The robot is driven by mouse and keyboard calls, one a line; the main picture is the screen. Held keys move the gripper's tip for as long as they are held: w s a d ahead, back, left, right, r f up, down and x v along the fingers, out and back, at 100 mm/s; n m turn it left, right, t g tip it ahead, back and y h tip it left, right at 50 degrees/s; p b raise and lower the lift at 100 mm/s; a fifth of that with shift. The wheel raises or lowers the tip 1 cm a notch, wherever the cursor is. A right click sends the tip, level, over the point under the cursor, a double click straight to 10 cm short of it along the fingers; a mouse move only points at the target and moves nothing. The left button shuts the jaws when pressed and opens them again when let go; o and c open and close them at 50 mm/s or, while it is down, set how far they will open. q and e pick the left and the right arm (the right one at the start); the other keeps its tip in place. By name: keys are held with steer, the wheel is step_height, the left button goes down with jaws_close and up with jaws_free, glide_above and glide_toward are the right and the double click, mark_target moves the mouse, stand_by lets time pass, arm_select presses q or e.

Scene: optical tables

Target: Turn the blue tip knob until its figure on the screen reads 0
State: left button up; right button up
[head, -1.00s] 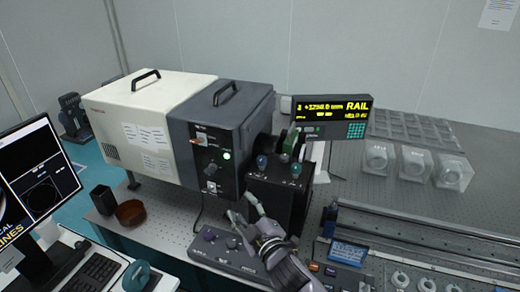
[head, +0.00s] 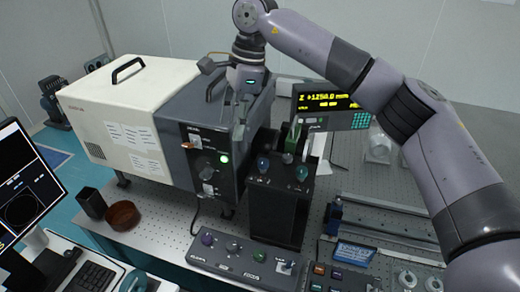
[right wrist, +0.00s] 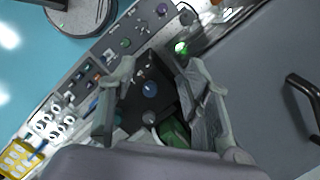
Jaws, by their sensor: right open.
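A blue knob (head: 263,164), taken as the tip knob, stands on top of the black box beside the dark grey housing. A teal knob (head: 302,173) stands to its right. My right gripper (head: 240,112) points down, open and empty, raised above and behind the blue knob. In the right wrist view the blue knob (right wrist: 150,89) appears between the open fingers (right wrist: 158,70), apart from them. The yellow-lettered screen (head: 325,101) is partly hidden by my right arm; its large line looks like +1258.0 mm. I cannot make out a tip figure. My left gripper is out of view.
A green-edged plate (head: 292,138) stands just behind the knobs. The control box (head: 243,262) with a purple knob lies in front. A brown bowl (head: 122,215) and black cup (head: 92,203) stand left.

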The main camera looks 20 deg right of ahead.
steer(key=d+r+h, duration=0.3)
steer(key=d+r, duration=0.1)
steer(key=d, duration=0.3)
steer(key=p, duration=0.7)
glide_toward(263, 161)
steer(key=shift+m, duration=0.3)
steer(key=f, duration=0.7)
steer(key=shift+s+d+f, duration=0.1)
steer(key=shift+d+f, duration=0.1)
steer(key=shift+f, duration=0.8)
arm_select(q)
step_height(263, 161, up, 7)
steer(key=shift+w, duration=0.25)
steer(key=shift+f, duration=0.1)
arm_select(e)
steer(key=shift+c, duration=0.5)
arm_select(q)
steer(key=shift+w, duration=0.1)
arm_select(e)
jaws_close()
